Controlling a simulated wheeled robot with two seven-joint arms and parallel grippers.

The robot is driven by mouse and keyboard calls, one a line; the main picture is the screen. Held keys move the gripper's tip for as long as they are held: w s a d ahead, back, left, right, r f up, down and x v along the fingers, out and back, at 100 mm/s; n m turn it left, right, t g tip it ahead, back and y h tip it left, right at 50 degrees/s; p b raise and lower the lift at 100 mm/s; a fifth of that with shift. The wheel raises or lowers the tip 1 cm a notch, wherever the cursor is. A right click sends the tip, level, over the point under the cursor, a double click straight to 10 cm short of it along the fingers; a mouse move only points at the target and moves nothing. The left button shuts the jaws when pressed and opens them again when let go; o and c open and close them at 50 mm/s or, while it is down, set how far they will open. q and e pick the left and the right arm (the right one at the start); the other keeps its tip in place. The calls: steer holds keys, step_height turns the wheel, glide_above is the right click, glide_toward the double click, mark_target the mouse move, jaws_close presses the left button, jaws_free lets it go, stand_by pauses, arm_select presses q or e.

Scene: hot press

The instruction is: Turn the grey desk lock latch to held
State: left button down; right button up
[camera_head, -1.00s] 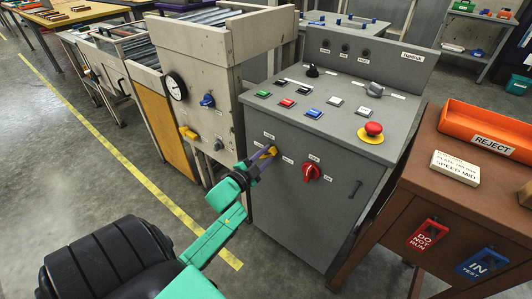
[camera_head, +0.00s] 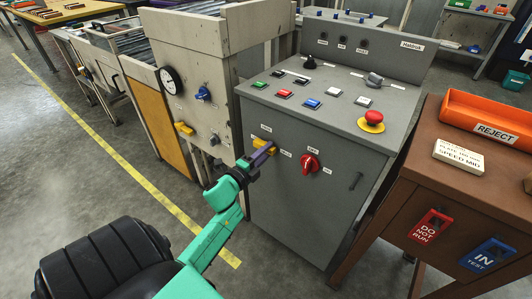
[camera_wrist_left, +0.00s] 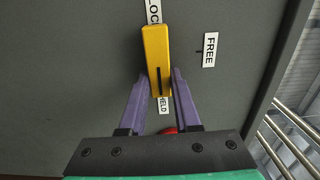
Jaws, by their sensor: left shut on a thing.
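The lock latch is a yellow bar (camera_head: 266,142) on the front of the grey desk (camera_head: 283,195), left of a red knob. In the left wrist view the latch (camera_wrist_left: 156,48) lies between my left gripper's purple fingers (camera_wrist_left: 161,76), which are shut on its lower part. Its black line points down toward the HELD label (camera_wrist_left: 164,105); the FREE label (camera_wrist_left: 209,50) is off to the right. In the head view my left gripper (camera_head: 261,152) covers part of the latch. My right gripper is not in view.
The red knob (camera_head: 309,164) is close to the right of the latch. Buttons and a red emergency knob (camera_head: 372,120) are on the desk top. A pale press cabinet (camera_head: 213,60) stands left, a brown table (camera_head: 405,180) right. Floor in front is clear.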

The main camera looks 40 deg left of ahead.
arm_select(q)
steer(key=shift+f, duration=0.1)
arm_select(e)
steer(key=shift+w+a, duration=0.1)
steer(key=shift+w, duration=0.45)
arm_select(q)
steer(key=c, duration=0.6)
jaws_free()
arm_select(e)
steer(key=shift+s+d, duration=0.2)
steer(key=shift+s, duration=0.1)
arm_select(q)
steer(key=s, duration=1.4)
steer(key=shift+s+d, duration=0.15)
steer(key=shift+s, duration=0.15)
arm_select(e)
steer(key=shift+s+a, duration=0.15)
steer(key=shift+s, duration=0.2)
